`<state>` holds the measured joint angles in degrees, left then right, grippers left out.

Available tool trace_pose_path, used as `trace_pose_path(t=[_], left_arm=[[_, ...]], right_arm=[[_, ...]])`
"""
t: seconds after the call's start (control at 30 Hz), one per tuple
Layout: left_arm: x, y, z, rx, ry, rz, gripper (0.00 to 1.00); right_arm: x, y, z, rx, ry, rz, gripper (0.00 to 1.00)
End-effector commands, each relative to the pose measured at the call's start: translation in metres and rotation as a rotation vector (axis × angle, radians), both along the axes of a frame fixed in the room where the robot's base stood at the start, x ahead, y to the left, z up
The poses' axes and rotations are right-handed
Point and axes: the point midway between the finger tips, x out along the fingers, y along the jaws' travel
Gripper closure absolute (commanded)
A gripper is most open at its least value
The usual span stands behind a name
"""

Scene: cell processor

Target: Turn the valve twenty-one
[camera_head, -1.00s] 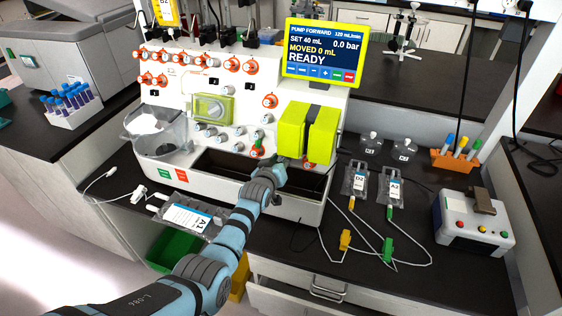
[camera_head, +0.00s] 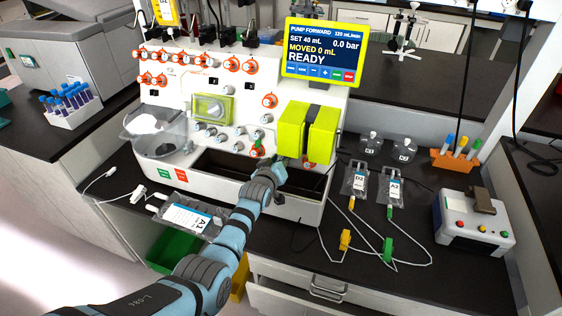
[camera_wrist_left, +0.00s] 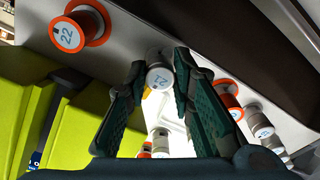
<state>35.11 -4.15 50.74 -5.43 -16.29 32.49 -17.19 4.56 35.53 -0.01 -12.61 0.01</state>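Valve 21 is a small white knob (camera_wrist_left: 160,77) with a blue "21" on its end face, in the middle of the left wrist view. The number looks turned round. My left gripper (camera_wrist_left: 159,66) has one dark green finger on each side of this knob, with no clear gap, and looks shut on it at the fingertips. In the head view my left gripper (camera_head: 279,170) is at the front panel of the white machine (camera_head: 208,165), just left of the yellow-green blocks. The arm and gripper hide the knob there. My right gripper is not in view.
Knob 22 (camera_wrist_left: 68,35), with an orange ring, is up and left of knob 21. Another orange-ringed knob (camera_wrist_left: 228,100) is to the right. Yellow-green blocks (camera_head: 308,132) stand close to the gripper. A bag marked A1 (camera_head: 190,217) lies on the counter below the arm.

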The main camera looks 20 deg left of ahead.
Motion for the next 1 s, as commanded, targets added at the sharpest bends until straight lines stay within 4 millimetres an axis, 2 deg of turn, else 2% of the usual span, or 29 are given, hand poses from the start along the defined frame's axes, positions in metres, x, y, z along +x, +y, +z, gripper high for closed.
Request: trace_pose_path(t=[0.03, 0.13, 0.43, 0.57, 0.67, 0.9, 1.0], left_arm=[[-0.001, 0.000, -0.002, 0.000, 0.004, 0.000, 0.72], [-0.001, 0.000, -0.002, 0.000, 0.004, 0.000, 0.58], [-0.001, 0.000, 0.000, 0.000, 0.001, 0.000, 0.58], [-0.009, 0.000, 0.003, 0.000, -0.001, 0.000, 0.58], [-0.025, 0.001, 0.008, 0.000, -0.001, 0.000, 0.58], [-0.082, 0.003, 0.028, -0.001, 0.003, 0.000, 0.58], [-0.101, 0.003, 0.035, 0.000, 0.004, -0.001, 0.58]], right_arm=[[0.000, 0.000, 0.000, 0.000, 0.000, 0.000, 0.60], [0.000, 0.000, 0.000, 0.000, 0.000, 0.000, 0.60], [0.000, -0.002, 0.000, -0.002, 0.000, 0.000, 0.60], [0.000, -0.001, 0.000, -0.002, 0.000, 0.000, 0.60], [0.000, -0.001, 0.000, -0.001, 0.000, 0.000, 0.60], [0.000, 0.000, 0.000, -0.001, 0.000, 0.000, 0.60], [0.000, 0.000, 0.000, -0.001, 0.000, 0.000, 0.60]])
